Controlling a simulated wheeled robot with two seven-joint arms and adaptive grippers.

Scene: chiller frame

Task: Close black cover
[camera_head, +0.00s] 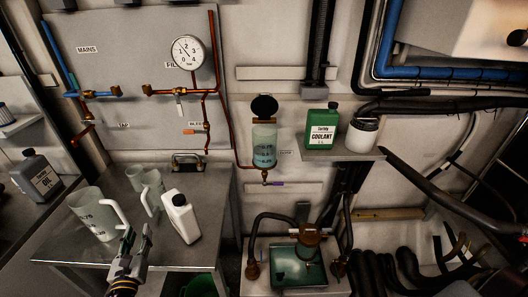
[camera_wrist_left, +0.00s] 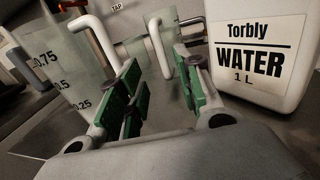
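The black cover (camera_head: 264,107) stands raised, tilted up above the clear cylindrical reservoir (camera_head: 264,146) on the back wall. The reservoir's top rim shows below it. My left gripper (camera_head: 130,240) is low at the left, over the front of the metal table, well apart from the cover. In the left wrist view the left gripper (camera_wrist_left: 160,75) is open, its green-padded fingers spread with nothing held. A jug handle shows beyond the fingers. The cover is not visible in the left wrist view. My right gripper is not in view.
A large measuring jug (camera_head: 92,215), smaller jugs (camera_head: 151,188) and a white water bottle (camera_head: 181,216) stand on the metal table (camera_head: 75,250) around my left gripper. A green coolant bottle (camera_head: 322,130) and a white jar (camera_head: 362,134) stand on a shelf right of the reservoir.

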